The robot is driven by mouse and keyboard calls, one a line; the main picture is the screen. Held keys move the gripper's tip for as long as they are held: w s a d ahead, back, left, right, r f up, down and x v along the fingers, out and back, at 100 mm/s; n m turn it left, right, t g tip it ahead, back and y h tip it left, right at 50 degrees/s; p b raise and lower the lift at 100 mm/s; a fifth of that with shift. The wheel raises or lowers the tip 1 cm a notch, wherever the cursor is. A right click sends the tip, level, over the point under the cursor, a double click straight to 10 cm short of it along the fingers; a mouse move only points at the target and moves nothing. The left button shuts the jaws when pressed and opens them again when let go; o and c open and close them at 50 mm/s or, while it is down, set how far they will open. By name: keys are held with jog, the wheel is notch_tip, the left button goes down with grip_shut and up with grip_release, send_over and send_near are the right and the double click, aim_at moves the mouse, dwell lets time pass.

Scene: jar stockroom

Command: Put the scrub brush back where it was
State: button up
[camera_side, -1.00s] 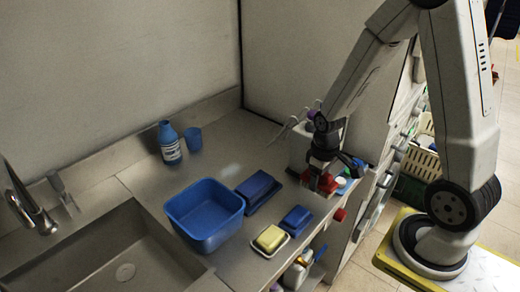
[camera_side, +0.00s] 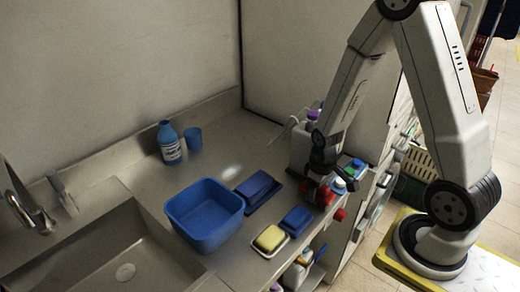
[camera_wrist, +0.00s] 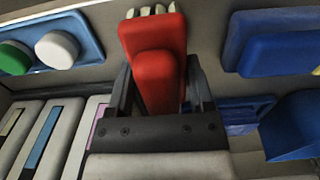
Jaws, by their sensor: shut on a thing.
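The scrub brush (camera_wrist: 155,70) is red with pale bristles at its far end. My gripper (camera_wrist: 158,95) is shut on it, with a dark finger at each side in the wrist view. In the side view my gripper (camera_side: 320,180) is at the right end of the counter, and the red brush (camera_side: 325,196) shows below it near the front edge. The fingers partly hide it there. I cannot tell whether the brush touches the counter.
Beside the brush is a blue tray (camera_wrist: 88,22) with round green and white caps. Left of my gripper are a blue block (camera_side: 257,185), a blue sponge (camera_side: 297,217), a yellow sponge (camera_side: 270,237) and a blue basin (camera_side: 205,232). A white container (camera_side: 301,150) stands behind.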

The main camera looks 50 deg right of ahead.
jog(key=shift+f, duration=0.15)
jog(key=o, duration=1.2)
jog(key=shift+r, duration=0.25)
jog(key=shift+r, duration=5.95)
jog(key=a+t, duration=0.2)
jog(key=a, duration=0.6)
jog(key=shift+s+a+f+t, duration=0.3)
jog(key=shift+f, duration=0.15)
